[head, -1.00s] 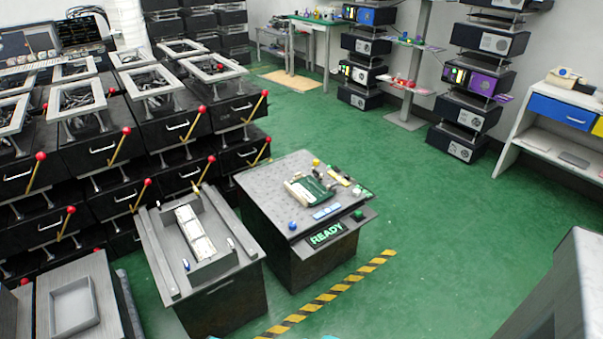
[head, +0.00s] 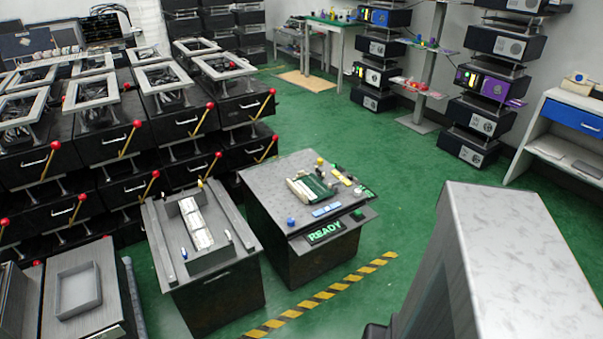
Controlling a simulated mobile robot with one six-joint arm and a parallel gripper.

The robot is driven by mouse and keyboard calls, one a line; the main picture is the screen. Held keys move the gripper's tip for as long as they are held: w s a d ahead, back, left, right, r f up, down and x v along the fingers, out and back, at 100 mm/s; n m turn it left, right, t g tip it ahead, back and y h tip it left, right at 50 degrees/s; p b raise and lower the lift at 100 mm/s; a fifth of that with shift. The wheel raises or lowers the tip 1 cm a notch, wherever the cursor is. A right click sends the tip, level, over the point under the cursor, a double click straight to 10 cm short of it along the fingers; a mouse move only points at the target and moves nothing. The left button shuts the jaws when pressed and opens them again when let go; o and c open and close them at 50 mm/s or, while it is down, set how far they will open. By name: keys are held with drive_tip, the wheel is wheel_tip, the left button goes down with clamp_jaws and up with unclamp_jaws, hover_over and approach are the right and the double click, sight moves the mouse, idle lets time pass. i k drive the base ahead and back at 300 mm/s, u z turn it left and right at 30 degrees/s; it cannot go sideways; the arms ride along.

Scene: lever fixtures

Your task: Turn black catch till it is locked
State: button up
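I cannot single out a black catch in the head view; the fixtures are small and far off. A dark console (head: 262,185) with a lit green READY sign (head: 325,231) stands near the middle. On its top are a green and cream device (head: 312,188), a blue knob (head: 291,221), a yellow knob (head: 320,161) and a green button (head: 358,214). Stacked black drawer units (head: 100,143) at the left carry yellow levers with red balls (head: 138,123). My gripper is not seen; a big grey part that looks like my arm fills the lower right.
A grey bench (head: 222,273) with a pale block stands left of the console. A grey tray (head: 78,307) is at the lower left. A yellow-black floor stripe (head: 325,295) runs before the console. Green floor (head: 410,165) is open behind it. A white desk (head: 560,135) stands far right.

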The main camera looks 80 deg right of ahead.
sight(319, 172)
drive_tip(key=z, duration=0.6)
drive_tip(key=k, duration=0.15)
drive_tip(key=u, duration=1.9)
drive_tip(key=k, duration=0.7)
drive_tip(key=z, duration=2.95)
